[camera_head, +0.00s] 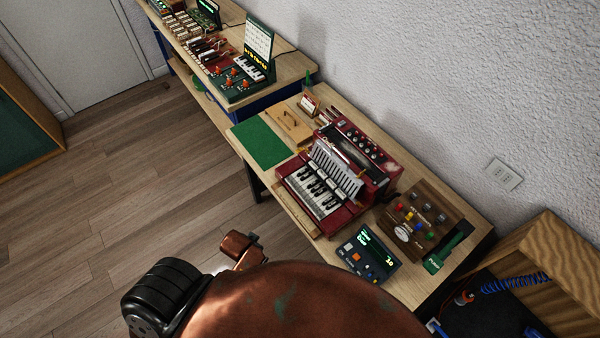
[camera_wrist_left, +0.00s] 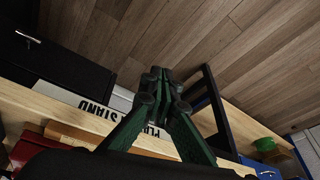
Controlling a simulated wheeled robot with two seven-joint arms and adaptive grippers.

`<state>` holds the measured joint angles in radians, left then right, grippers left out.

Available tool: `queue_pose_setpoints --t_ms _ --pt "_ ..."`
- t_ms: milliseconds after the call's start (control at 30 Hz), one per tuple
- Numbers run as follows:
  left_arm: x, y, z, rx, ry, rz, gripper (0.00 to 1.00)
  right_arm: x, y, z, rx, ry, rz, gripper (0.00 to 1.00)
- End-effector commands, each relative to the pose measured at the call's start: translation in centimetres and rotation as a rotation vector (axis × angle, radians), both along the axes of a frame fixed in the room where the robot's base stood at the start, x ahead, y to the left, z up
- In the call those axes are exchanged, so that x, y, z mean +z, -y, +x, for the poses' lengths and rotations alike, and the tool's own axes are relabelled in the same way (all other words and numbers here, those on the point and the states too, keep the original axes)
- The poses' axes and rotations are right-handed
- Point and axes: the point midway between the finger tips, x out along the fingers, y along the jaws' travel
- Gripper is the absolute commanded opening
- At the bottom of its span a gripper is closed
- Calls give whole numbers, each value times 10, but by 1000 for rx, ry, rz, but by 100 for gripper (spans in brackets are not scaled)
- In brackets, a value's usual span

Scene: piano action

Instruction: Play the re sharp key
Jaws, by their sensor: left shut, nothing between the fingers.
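The red piano action model (camera_head: 375,172) stands on the wooden bench in the head view. Its keyboard (camera_head: 312,190) of white and black keys faces the front left edge of the bench. The re sharp key is too small to single out among the black keys. My left gripper (camera_wrist_left: 156,80) shows in the left wrist view with its green fingers together and nothing between them. The floor lies beyond its tips and the bench edge crosses behind the fingers. The head view shows neither gripper; a large reddish-brown arm part of mine fills its lower middle.
A dark control box with a lit display (camera_head: 368,255) and a wooden board with coloured knobs (camera_head: 420,222) stand right of the piano model. A green mat (camera_head: 259,143) lies to its left. In the left wrist view, a green bowl (camera_wrist_left: 265,144) sits at the right.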

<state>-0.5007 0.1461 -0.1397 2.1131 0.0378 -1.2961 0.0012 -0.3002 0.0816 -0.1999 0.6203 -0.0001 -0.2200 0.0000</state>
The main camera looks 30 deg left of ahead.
Motion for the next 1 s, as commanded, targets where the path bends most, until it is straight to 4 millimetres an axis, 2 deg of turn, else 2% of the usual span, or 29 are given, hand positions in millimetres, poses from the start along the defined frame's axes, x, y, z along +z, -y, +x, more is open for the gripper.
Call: queue_pose_setpoints --t_ms 33,100,200,367,467,600,700,833,1000 --pt "27 -2 10 -15 29 0 0 6 0 1 0 1 0 0" --pt "62 -1 28 -53 74 -8 0 11 0 1 0 2 0 0" --pt "92 2 57 -121 134 -28 0 14 0 1 0 2 0 0" --pt "122 8 108 -228 223 -63 0 16 -1 1 -1 2 1 0" --pt "138 8 145 -291 280 -87 0 17 -2 1 -1 3 2 0" --pt "163 1 197 -354 356 -123 0 17 -2 2 -1 3 2 0" --pt "179 -6 226 -375 398 -144 0 17 -3 2 -1 3 2 0" --pt "195 -14 249 -385 436 -162 0 17 -3 2 -1 3 3 0" --pt "203 -17 260 -388 454 -171 0 17 -3 2 -1 3 3 0"
